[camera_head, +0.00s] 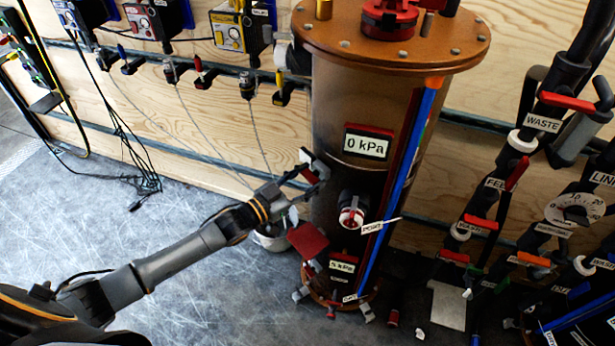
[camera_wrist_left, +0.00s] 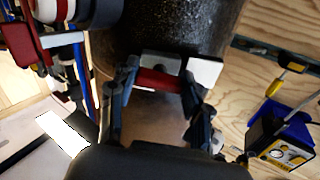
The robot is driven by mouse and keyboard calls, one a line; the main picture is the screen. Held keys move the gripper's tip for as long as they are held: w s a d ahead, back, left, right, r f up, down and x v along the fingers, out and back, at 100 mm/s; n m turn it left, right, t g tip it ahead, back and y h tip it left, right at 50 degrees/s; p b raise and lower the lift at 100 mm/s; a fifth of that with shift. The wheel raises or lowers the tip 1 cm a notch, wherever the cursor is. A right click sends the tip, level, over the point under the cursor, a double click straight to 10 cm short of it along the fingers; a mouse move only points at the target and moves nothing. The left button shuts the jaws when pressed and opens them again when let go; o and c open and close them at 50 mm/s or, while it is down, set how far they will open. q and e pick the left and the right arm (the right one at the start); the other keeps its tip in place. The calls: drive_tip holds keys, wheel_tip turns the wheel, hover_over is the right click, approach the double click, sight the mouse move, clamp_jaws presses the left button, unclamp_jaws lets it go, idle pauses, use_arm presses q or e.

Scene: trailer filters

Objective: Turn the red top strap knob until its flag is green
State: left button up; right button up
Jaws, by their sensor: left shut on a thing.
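My left gripper (camera_head: 312,172) reaches in from the left to the side of the brown column (camera_head: 375,110). In the left wrist view its fingers (camera_wrist_left: 160,82) are closed around a red knob (camera_wrist_left: 158,80) against the dark column wall. In the head view the fingers mostly hide this knob. A white plate (camera_wrist_left: 206,72) sits beside the fingertips; I cannot tell whether it is the flag, and I see no green face there. Lower on the column, a red square plate (camera_head: 308,241) sticks out to the left. My right gripper is not in view.
A white-and-red port fitting (camera_head: 351,212) and a blue upright strip (camera_head: 402,180) are close right of my gripper. A 0 kPa display (camera_head: 368,143) is above right. Labelled pipes and valves (camera_head: 500,190) crowd the right. Floor at left is mostly clear.

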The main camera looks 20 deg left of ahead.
use_arm(q)
drive_tip(key=shift+n, duration=0.3)
drive_tip(key=o, duration=1.2)
drive_tip(key=shift+c, duration=0.2)
drive_tip(key=v, duration=1.2)
